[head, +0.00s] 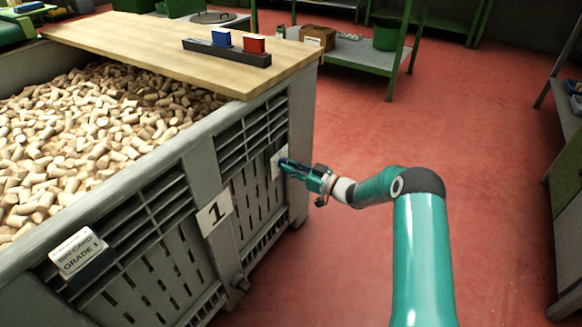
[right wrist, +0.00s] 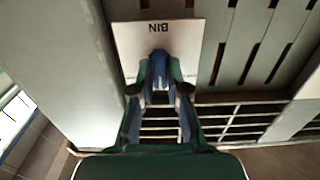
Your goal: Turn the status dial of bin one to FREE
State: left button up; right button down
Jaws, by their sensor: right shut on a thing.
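Bin one (head: 195,170) is a large grey slatted crate full of corks, with a "1" label (head: 217,212) on its side. A pale status plate (head: 276,163) is fixed to that side, near the right corner. In the right wrist view the plate (right wrist: 199,40) shows the word BIN upside down. My right gripper (head: 285,163) reaches the plate from the right; it also shows in the right wrist view (right wrist: 160,80). It is shut on the blue dial (right wrist: 159,66). The dial's setting and the rest of the plate's lettering are hidden or unreadable. My left gripper is out of view.
A wooden board (head: 150,45) lies across the bin's far end, carrying a dark holder (head: 226,53) with a blue and a red block. A bin card (head: 77,252) hangs at lower left. Green-framed shelving (head: 350,55) stands behind. Red floor is open to the right.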

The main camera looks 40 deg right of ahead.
jog(key=shift+a+f, duration=0.1)
jog(key=shift+f, duration=0.05)
jog(key=c, duration=1.3)
grip_release()
jog(key=shift+o, duration=0.7)
jog(key=v, duration=1.2)
